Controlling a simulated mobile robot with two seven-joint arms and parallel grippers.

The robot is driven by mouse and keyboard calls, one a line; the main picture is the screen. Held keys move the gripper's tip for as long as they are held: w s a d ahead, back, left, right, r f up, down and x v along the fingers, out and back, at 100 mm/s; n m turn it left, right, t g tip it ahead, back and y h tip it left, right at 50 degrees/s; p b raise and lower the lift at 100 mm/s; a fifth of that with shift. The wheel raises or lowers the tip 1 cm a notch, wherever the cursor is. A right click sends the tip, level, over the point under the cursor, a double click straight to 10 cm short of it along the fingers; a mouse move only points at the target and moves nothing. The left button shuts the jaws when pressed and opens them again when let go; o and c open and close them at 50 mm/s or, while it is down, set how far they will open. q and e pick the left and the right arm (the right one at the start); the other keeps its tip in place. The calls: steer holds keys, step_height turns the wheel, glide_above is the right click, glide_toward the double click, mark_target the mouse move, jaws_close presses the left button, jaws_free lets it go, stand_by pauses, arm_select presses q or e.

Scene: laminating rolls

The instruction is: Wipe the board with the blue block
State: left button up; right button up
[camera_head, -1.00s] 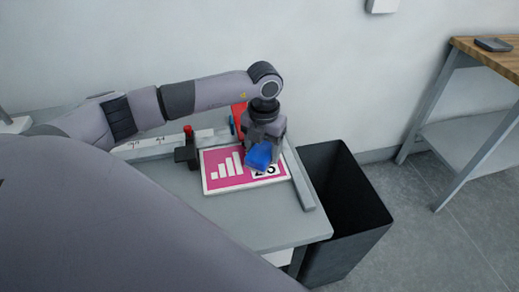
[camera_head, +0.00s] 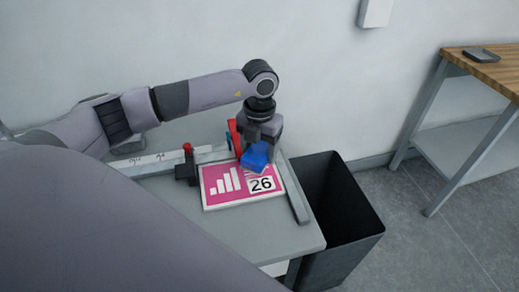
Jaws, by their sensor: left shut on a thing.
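The board (camera_head: 222,199) is a pink panel with a white rim, white bars and a white square marked 26. It lies on the grey table. My left gripper (camera_head: 261,143) points down over the board's far right part. It is shut on the blue block (camera_head: 256,158), which is tilted and at or just above the board's far edge. I cannot tell if the block touches the board. The fingertips are partly hidden by the block. My right gripper is not in view.
A black fixture with a red knob (camera_head: 187,149) stands at the board's left. A red part (camera_head: 232,136) is behind the board. A grey bar (camera_head: 297,197) runs along its right side. A black bin (camera_head: 345,213) stands right of the table (camera_head: 240,240). A wooden-topped bench (camera_head: 490,68) is far right.

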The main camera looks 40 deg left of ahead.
arm_select(q)
steer(key=shift+r+p, duration=1.05)
steer(key=shift+r, duration=0.45)
